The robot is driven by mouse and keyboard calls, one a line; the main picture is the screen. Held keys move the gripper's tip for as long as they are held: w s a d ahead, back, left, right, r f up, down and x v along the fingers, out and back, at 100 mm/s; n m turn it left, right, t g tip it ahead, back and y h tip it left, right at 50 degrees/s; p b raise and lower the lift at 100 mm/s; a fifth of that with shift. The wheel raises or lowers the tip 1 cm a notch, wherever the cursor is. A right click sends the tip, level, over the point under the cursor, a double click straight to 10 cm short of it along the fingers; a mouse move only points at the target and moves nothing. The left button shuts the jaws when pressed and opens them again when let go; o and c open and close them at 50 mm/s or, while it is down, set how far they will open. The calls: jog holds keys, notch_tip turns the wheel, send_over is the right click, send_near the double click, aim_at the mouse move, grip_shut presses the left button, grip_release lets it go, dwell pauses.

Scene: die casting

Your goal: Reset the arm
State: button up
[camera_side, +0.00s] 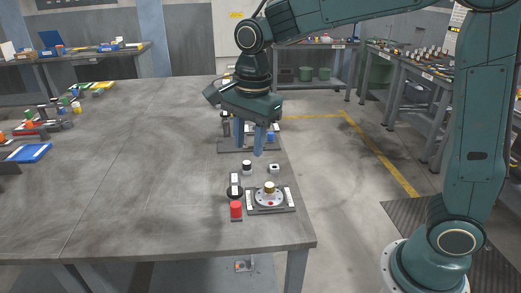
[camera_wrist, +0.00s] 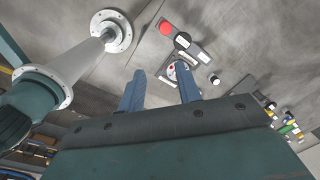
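My gripper (camera_side: 259,138) hangs over the right edge of the grey table (camera_side: 150,170), fingers pointing down. Its two blue fingers are apart, with nothing between them in the side view. In the wrist view the fingers (camera_wrist: 160,92) are also spread and empty. Below and nearer the camera, a dark plate with a round metal fixture (camera_side: 270,197) sits at the table's right edge.
A second dark fixture plate (camera_side: 232,147) lies behind my gripper, partly hidden. Small black-and-white parts (camera_side: 247,167) stand between the plates. Coloured parts and a blue tray (camera_side: 29,153) lie at the far left. The middle of the table is clear. Side benches (camera_side: 425,80) stand at the back right.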

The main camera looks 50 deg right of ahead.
jog(key=s+d+r+n+t, duration=0.1)
jog(key=s+d+n, duration=0.3)
jog(key=s+n, duration=0.4)
jog(key=s+d+r+n+t, duration=0.1)
jog(key=s+d+n+t, duration=0.2)
jog(key=s+n, duration=0.6)
jog(key=shift+s+d+t, duration=0.3)
jog(key=shift+s+d, duration=0.2)
jog(key=shift+s, duration=1.4)
jog(key=shift+r, duration=0.1)
